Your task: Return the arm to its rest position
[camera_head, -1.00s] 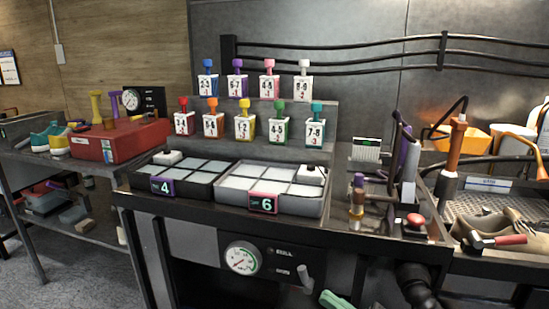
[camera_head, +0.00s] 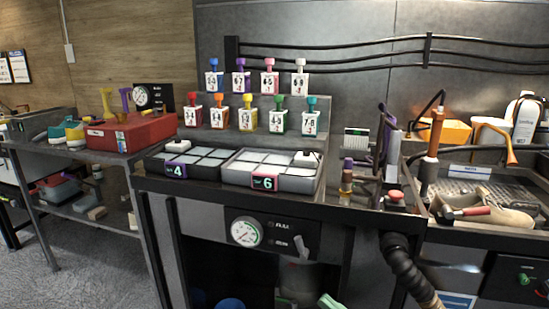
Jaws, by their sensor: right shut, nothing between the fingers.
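Only a small light-green tip shows at the bottom edge of the head view, right of centre. I take it for my right gripper (camera_head: 330,301), which is shut and empty. The rest of it is cut off by the frame. It is low in front of the workbench (camera_head: 345,213), apart from the things on top. My left gripper is not in view.
Trays marked 4 (camera_head: 176,171) and 6 (camera_head: 265,182) stand on the bench below several numbered bottles (camera_head: 249,121). A red box (camera_head: 133,132) is on the left table. A black hose (camera_head: 402,260) hangs in front.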

